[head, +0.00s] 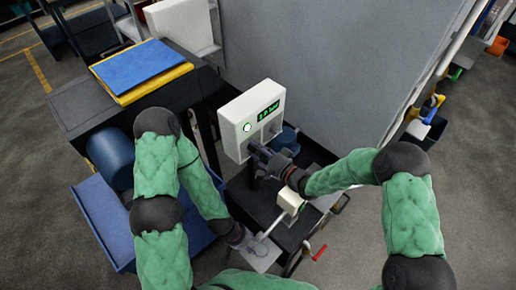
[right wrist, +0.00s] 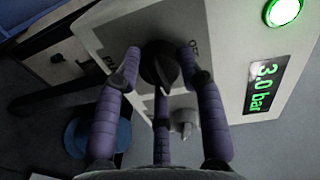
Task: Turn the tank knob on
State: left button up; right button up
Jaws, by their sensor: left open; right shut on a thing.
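In the right wrist view, the display (right wrist: 263,87) reads about 3.0 bar. A black knob (right wrist: 160,66) on the panel sits between the purple fingers of my right gripper (right wrist: 160,80), which is shut on it. OFF is printed beside the knob to the right; the label at left is partly hidden. A smaller grey knob (right wrist: 184,122) is below. My left gripper (head: 245,240) is open, low beside a grey plate (head: 262,254).
A cream block (head: 291,201) with a rod lies on the black cart below the box. A large grey panel (head: 340,60) stands behind. A dark table with a blue and yellow stack (head: 138,66) is at left. A red-handled lever (head: 320,252) sticks out low right.

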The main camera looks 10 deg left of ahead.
jog(key=shift+w+r, duration=0.1)
jog(key=shift+w, duration=0.05)
dwell(0.4)
jog(key=o, duration=1.1)
jog(key=shift+o, duration=0.2)
jog(key=f+v, duration=0.1)
jog(key=v, duration=1.1)
jog(key=shift+r, duration=0.35)
jog(key=shift+d, duration=0.15)
